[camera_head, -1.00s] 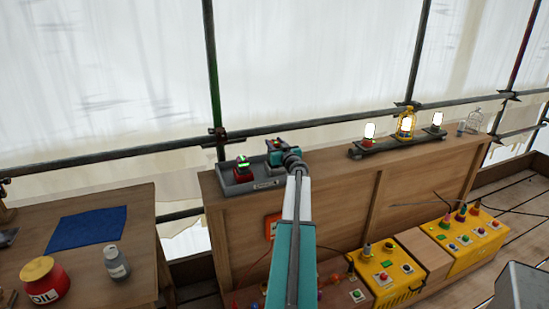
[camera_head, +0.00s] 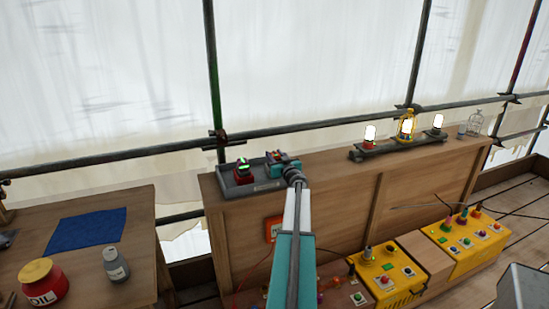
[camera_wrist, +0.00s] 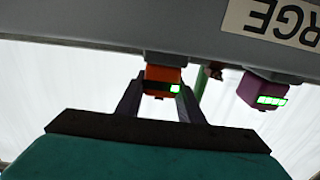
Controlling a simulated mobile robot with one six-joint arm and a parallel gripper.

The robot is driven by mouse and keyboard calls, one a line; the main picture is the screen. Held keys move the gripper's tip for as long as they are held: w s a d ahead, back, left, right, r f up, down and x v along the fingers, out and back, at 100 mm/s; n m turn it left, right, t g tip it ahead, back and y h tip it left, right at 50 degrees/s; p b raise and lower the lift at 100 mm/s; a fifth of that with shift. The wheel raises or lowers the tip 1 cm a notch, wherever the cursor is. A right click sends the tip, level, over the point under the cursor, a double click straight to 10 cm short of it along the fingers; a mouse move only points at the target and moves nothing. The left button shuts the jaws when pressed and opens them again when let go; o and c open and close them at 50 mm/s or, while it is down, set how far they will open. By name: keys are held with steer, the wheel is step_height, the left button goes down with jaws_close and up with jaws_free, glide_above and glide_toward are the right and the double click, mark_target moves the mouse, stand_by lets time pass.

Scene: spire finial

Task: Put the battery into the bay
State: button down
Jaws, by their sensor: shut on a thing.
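My gripper (camera_wrist: 163,92) is shut on an orange battery (camera_wrist: 163,75) with a small green light, seen between its two dark fingers in the wrist view. The wrist picture is upside down. The battery's far end meets or lies close to the grey charging tray (camera_wrist: 180,38); contact cannot be told. A purple battery (camera_wrist: 262,90) with several green bars is beside it, apart from my fingers. In the head view my gripper (camera_head: 277,157) is at the right end of the tray (camera_head: 236,188). I cannot pick out the bay.
The tray rests on a wooden cabinet (camera_head: 330,190). Yellow control boxes (camera_head: 385,275) are below. A left table holds a blue cloth (camera_head: 88,229), a red oil pot (camera_head: 42,282) and a bottle (camera_head: 116,264).

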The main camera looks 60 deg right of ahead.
stand_by(0.3)
steer(key=c, duration=1.2)
jaws_free()
steer(key=v, duration=1.2)
steer(key=shift+b, duration=0.3)
steer(key=shift+s, duration=0.1)
